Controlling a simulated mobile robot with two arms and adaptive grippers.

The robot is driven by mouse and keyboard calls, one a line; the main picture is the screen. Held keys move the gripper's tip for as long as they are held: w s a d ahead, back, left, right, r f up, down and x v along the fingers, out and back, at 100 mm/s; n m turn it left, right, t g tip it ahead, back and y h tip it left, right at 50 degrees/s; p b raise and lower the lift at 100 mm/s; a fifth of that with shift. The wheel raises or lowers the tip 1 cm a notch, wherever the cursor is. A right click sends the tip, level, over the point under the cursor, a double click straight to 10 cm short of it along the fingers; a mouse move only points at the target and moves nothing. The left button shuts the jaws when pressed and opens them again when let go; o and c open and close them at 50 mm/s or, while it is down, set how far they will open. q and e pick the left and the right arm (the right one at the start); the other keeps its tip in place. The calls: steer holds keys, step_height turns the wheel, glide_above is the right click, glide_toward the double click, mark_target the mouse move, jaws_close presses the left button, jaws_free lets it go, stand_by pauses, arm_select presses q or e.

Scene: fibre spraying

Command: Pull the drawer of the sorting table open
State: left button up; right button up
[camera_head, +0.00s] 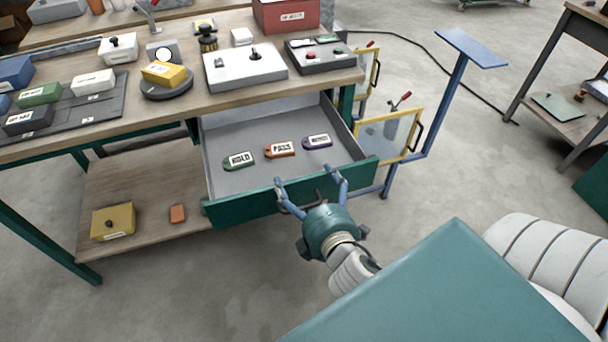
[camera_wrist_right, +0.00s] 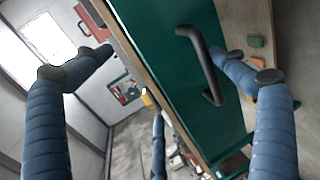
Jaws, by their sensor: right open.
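The sorting table (camera_head: 330,80) has a wooden top and green legs. Its grey drawer (camera_head: 290,178) with a green front (camera_head: 235,210) stands pulled out toward me. HOLD (camera_head: 239,160), PASS (camera_head: 279,149) and a third, purple tag (camera_head: 317,141) lie inside. My right gripper (camera_head: 310,185) is open at the drawer front, its blue fingers spread apart. In the right wrist view, the dark bar handle (camera_wrist_right: 202,65) on the green front lies between the open fingers (camera_wrist_right: 165,65); I cannot tell whether the right finger touches it. My left gripper is out of view.
On the tabletop are a white box with a knob (camera_head: 245,68), a grey button box (camera_head: 318,55), a red box (camera_head: 287,15) and a yellow block (camera_head: 164,73). A yellow-framed panel (camera_head: 390,137) and blue post (camera_head: 450,95) stand right of the drawer. A yellow box (camera_head: 113,221) sits on the lower shelf.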

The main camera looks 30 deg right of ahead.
steer(key=shift+o, duration=0.6)
steer(key=shift+t, duration=0.4)
steer(key=r, duration=0.5)
steer(key=shift+w+r, duration=0.1)
steer(key=shift+w, duration=0.3)
steer(key=f, duration=0.3)
steer(key=shift+s+d+f+g, duration=0.1)
steer(key=shift+s+f+g, duration=0.2)
steer(key=shift+s+g, duration=0.1)
steer(key=shift+c, duration=0.4)
steer(key=shift+s+r, duration=0.1)
steer(key=shift+s, duration=0.35)
steer(key=c, duration=0.4)
steer(key=shift+s+a, duration=0.2)
steer(key=shift+s, duration=0.25)
steer(key=shift+c, duration=0.3)
steer(key=v, duration=0.3)
steer(key=shift+a, duration=0.1)
steer(key=c, duration=0.7)
steer(key=shift+f+b+v, duration=0.15)
steer(key=shift+f+v, duration=0.05)
steer(key=shift+v, duration=1.2)
steer(key=shift+f+b+v, duration=0.1)
steer(key=shift+f+v, duration=0.1)
steer(key=shift+v, duration=1.15)
steer(key=shift+f+b+v, duration=0.15)
steer(key=shift+f+v, duration=0.1)
steer(key=shift+v, duration=1.15)
